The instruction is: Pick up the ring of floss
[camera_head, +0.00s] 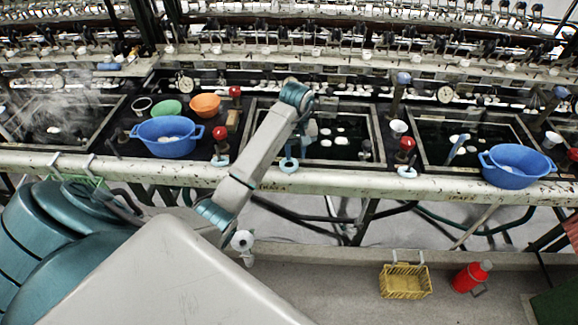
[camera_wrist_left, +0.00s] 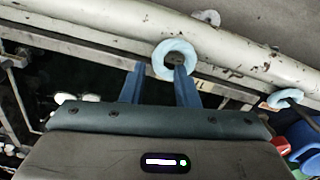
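A pale blue ring of floss (camera_head: 289,165) lies by the white front rail, below my left wrist. In the left wrist view the ring (camera_wrist_left: 164,47) is close ahead at the fingertips, and the right finger overlaps its lower edge. My left gripper (camera_wrist_left: 158,70) is open, with its two blue fingers apart and nothing held between them. In the head view the left gripper (camera_head: 292,151) is small and partly hidden by its own wrist. Similar pale blue rings sit along the rail at left (camera_head: 221,160) and right (camera_head: 407,172). My right gripper is out of view.
Blue basins stand left (camera_head: 168,147) and right (camera_head: 512,182) near the rail (camera_head: 340,182). Red-topped handles (camera_head: 407,144) rise along the bench. Dark water basins (camera_head: 340,150) lie behind. A yellow basket (camera_head: 405,283) and red flask (camera_head: 468,277) are below.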

